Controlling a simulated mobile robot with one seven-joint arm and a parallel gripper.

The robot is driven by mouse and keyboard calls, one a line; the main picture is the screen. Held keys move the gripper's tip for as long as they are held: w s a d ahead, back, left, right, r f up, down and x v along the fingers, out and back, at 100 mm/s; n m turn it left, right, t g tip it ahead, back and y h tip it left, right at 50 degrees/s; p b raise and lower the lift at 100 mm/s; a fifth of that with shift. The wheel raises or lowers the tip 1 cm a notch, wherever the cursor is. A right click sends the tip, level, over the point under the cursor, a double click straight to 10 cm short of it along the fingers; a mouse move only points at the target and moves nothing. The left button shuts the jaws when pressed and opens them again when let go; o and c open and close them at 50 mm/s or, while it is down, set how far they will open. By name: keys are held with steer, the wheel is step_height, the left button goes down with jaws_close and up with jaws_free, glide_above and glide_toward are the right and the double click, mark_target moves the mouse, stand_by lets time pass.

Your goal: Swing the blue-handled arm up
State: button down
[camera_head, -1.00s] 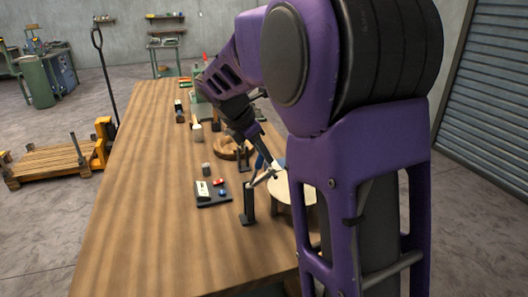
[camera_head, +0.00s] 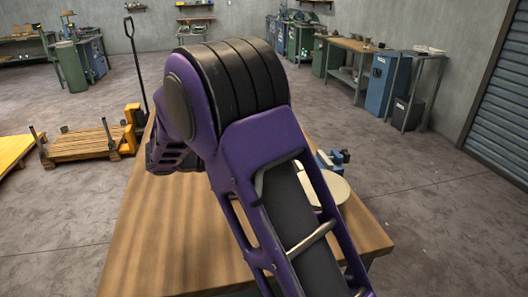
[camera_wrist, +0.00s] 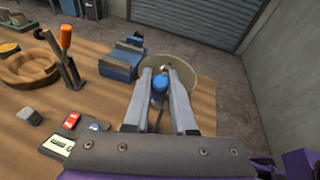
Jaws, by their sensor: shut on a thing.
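In the wrist view my gripper (camera_wrist: 161,74) has its two grey fingers on either side of a blue knob-like handle (camera_wrist: 160,84). It is shut on this handle. A thin dark rod shows below the handle between the fingers; the rest of the arm it belongs to is hidden. A cream round bowl or disc (camera_wrist: 190,64) lies just beyond the fingers. It also shows in the head view (camera_head: 337,188), partly behind my arm. In the head view my own purple arm hides the gripper and the blue handle.
A blue vise-like block (camera_wrist: 118,64) stands left of the fingers. Further left are an upright orange-handled lever (camera_wrist: 66,37), a wooden ring (camera_wrist: 28,72), a grey cylinder (camera_wrist: 29,115) and a small panel with a red piece (camera_wrist: 71,121). The wooden table (camera_head: 180,240) is bare at its front.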

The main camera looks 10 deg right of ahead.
steer(key=shift+a, duration=0.2)
steer(key=shift+f+h, duration=0.1)
steer(key=shift+h, duration=0.2)
steer(key=c, duration=0.7)
jaws_free()
steer(key=shift+c, duration=0.2)
steer(key=shift+a, duration=0.15)
steer(key=v, duration=1.7)
steer(key=shift+s+p, duration=0.2)
steer(key=shift+p, duration=0.15)
